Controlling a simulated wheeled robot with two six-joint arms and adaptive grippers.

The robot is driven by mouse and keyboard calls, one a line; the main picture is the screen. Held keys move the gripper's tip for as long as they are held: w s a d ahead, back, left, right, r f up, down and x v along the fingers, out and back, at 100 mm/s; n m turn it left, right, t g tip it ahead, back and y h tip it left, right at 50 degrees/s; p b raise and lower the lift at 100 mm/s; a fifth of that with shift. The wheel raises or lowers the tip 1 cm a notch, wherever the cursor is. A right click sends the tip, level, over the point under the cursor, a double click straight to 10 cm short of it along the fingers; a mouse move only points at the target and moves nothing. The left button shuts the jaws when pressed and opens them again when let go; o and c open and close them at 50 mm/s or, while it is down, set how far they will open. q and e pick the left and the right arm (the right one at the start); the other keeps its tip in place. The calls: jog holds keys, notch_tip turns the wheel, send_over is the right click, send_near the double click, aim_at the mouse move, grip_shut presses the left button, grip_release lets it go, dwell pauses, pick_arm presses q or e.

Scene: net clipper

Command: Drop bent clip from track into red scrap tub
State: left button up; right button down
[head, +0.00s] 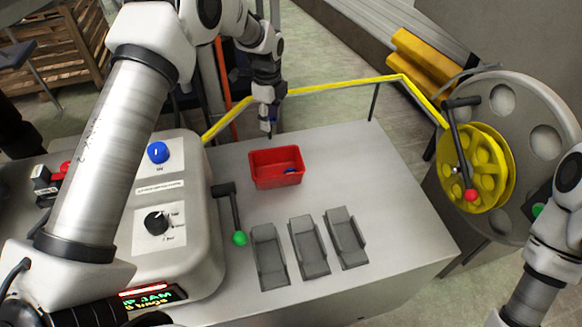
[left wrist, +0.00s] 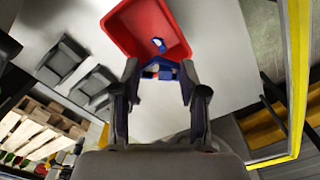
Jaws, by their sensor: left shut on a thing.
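The red scrap tub (head: 277,181) stands on the grey table, and it fills the top middle of the left wrist view (left wrist: 124,32). A small blue and white piece (left wrist: 158,44) lies inside it. My left gripper (head: 270,131) is at the tub's back edge in the head view, pointing down. In the left wrist view its fingertips (left wrist: 160,68) are shut on a small blue piece with red and white parts (left wrist: 165,73), seemingly the bent clip. It shows just at the tub's near rim there; its exact height over the tub is unclear. My right gripper is out of view.
Three grey trays (head: 309,246) stand in front of the tub. A lever with a green knob (head: 239,238) is left of them, beside a control box with a blue button (head: 158,152). A yellow rail (head: 340,84) runs behind the table to a yellow reel (head: 470,165).

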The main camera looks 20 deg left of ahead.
aim_at(272, 127)
pick_arm(q)
jog(key=f, duration=0.4)
jog(key=shift+s+d, duration=0.3)
jog(key=shift+d, duration=0.05)
jog(key=f+b, duration=0.1)
jog(key=f, duration=0.1)
jog(key=s+f+b, duration=0.1)
jog(key=f+b, duration=0.1)
jog(key=f, duration=0.1)
jog(key=f+b, duration=0.2)
jog(key=f, duration=0.1)
jog(key=shift+s+a+f, duration=0.15)
jog(key=shift+s+a, duration=0.05)
jog(key=shift+a, duration=0.05)
jog(key=o, duration=0.8)
jog(key=shift+r, duration=0.2)
